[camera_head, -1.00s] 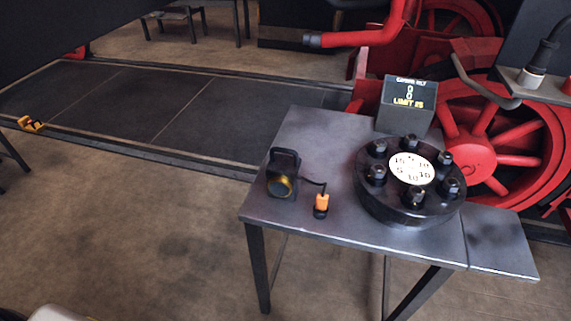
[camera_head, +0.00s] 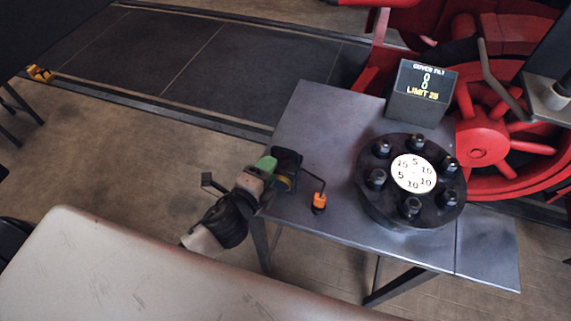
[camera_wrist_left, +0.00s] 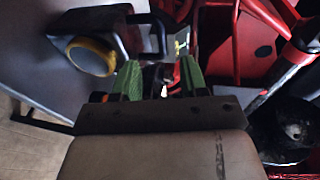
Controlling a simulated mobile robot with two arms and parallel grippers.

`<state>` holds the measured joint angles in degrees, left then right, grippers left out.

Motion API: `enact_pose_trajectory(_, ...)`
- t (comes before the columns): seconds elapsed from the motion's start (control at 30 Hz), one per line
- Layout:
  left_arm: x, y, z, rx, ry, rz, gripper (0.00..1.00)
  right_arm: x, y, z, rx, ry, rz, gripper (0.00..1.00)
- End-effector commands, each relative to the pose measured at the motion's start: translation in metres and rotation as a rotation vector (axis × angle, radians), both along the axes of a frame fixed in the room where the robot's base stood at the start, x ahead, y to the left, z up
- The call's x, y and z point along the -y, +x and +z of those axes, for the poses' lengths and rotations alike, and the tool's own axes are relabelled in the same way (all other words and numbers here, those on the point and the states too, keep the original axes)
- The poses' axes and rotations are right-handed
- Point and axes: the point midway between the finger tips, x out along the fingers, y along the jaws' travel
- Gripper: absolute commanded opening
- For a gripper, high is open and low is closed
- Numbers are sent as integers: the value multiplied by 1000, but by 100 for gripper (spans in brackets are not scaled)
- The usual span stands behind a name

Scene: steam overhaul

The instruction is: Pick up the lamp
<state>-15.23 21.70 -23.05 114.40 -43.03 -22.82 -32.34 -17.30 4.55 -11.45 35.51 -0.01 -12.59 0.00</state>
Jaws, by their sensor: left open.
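The lamp (camera_head: 288,158) is a small black box with a yellow-ringed lens, standing upright near the left edge of the metal table. In the head view my left gripper, with green fingertips (camera_head: 266,165), comes in from the left and partly covers the lamp's front. In the left wrist view the lamp (camera_wrist_left: 95,30) is at the upper left, with its dark handle reaching right, beyond the fingertips. The two green fingers (camera_wrist_left: 160,80) are apart there, and I see no grip on the lamp. Whether they touch it is unclear. My right gripper is not in view.
A round black cover with bolts (camera_head: 381,205) and a display box (camera_head: 420,94) stand on the table (camera_head: 315,112). Red wheels (camera_head: 485,140) are behind.

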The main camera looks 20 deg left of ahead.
Motion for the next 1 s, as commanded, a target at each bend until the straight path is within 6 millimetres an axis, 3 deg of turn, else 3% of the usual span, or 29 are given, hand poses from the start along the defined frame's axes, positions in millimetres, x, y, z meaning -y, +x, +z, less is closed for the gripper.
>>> enact_pose_trajectory(0.1,3,20,-1,2,-3,2,43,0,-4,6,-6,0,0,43)
enact_pose_trajectory(0.37,7,39,-5,-1,-5,1,43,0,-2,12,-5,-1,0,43)
enact_pose_trajectory(0.63,14,75,-11,-2,-4,3,43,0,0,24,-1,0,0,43)
enact_pose_trajectory(1.0,15,82,-14,-2,-5,1,42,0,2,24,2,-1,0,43)
